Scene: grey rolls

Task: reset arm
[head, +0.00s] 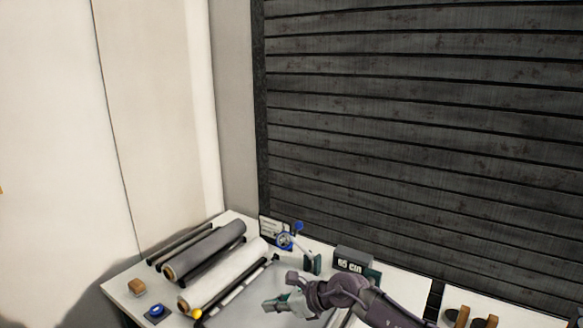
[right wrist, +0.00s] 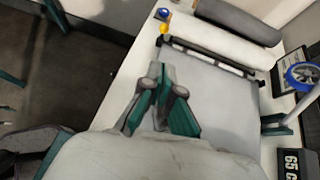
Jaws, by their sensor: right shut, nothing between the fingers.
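My right gripper (head: 268,304) reaches in from the lower right of the head view, above the grey sheet on the white table. In the right wrist view its grey and teal fingers (right wrist: 158,70) come together at the tips, with nothing between them. The grey sheet (right wrist: 215,95) lies beneath and beyond the fingers. My left gripper is in neither view.
A grey roll (head: 208,248) and a white roll (head: 225,272) lie at the table's left. A wooden block (head: 136,287), a blue round item (head: 156,312) and a yellow knob (head: 196,313) sit near the left front. A dark display box (head: 352,258) stands behind my arm.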

